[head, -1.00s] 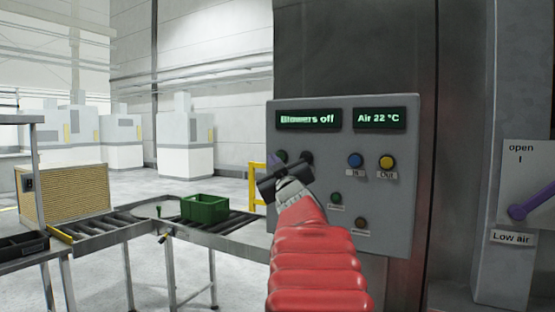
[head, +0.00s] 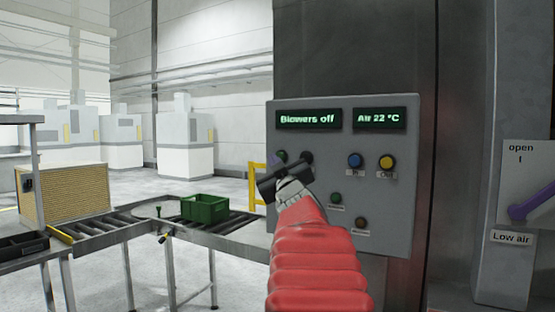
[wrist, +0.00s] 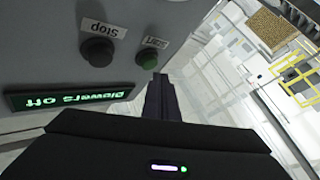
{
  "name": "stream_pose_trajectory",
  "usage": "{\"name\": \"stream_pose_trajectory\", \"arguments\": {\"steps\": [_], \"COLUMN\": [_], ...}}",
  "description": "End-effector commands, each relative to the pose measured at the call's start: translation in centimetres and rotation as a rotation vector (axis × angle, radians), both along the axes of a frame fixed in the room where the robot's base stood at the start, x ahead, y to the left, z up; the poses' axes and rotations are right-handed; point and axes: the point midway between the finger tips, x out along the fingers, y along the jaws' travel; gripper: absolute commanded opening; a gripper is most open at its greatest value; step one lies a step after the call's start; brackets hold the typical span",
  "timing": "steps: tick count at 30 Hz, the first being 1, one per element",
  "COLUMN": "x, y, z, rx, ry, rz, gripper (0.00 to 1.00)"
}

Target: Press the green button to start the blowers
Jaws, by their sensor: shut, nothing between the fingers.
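The grey control panel (head: 400,215) carries a lit display (head: 308,119) reading "Blowers off". In the wrist view, which is upside down, the green button (wrist: 147,58) sits beside its "Start" label. The black button (wrist: 97,51) sits beside its "Stop" label. In the head view the green button (head: 281,157) is partly hidden by my gripper, and the black button (head: 306,158) shows at its edge. My gripper (wrist: 161,80) is shut and empty. Its tips appear close to the green button in the wrist view; I cannot tell whether they touch it.
A blue button (head: 355,160) and a yellow button (head: 386,162) lie to the right on the panel, with two small lamps below. A second display (head: 380,118) reads "Air 22 °C". A purple lever (head: 532,203) is at far right. A green crate (head: 205,208) stands on rollers at left.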

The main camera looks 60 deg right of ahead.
Motion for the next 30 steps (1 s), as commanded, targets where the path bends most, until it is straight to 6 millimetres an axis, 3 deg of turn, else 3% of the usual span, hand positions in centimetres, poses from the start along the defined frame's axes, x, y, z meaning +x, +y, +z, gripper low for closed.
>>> {"name": "stream_pose_trajectory", "arguments": {"steps": [30], "x": [0.17], "y": [-0.95], "z": [0.1], "rx": [0.0], "ry": [0.001], "rz": [0.001], "gripper": [0.0]}}
